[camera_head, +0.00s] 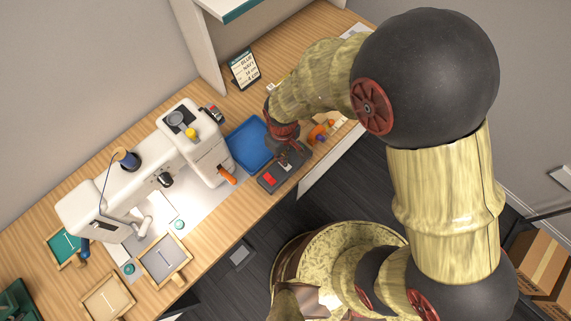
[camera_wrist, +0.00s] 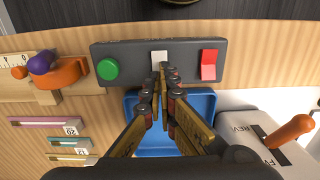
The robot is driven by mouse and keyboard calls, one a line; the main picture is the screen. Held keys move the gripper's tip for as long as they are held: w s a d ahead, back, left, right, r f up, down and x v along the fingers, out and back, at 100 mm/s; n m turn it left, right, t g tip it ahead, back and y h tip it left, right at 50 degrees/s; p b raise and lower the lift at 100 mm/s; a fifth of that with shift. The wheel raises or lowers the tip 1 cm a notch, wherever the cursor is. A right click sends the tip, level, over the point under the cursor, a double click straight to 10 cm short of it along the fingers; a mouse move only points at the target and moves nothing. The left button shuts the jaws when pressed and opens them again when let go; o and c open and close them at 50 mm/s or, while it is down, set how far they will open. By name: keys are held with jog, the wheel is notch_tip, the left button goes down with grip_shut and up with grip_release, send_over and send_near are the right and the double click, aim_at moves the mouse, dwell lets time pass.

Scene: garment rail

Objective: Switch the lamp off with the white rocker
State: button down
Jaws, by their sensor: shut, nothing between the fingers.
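The white rocker (camera_wrist: 159,57) sits in the middle of a dark grey switch box (camera_wrist: 130,52), between a round green button (camera_wrist: 107,69) and a red rocker (camera_wrist: 208,65). My gripper (camera_wrist: 163,68) is shut and empty, its fingertips at the lower edge of the white rocker in the wrist view. I cannot tell whether they touch it. The fingertips hide a little of the rocker's lower end. In the head view my gripper (camera_head: 289,159) is over the switch box (camera_head: 270,185), with the red rocker (camera_head: 269,178) showing to its left. I cannot make out the lamp.
A blue tray (camera_head: 247,146) lies beside the box, with a white sewing machine (camera_head: 150,175) to its left. An orange lever (camera_wrist: 290,131) rises from the machine. An orange-and-purple item (camera_wrist: 55,70) stands near the green button. The table's front edge runs close by.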

jog(key=shift+f+b, duration=0.35)
jog(key=shift+f, duration=0.25)
jog(key=shift+r, duration=0.1)
jog(key=shift+r+p, duration=2.85)
jog(key=shift+r, duration=0.65)
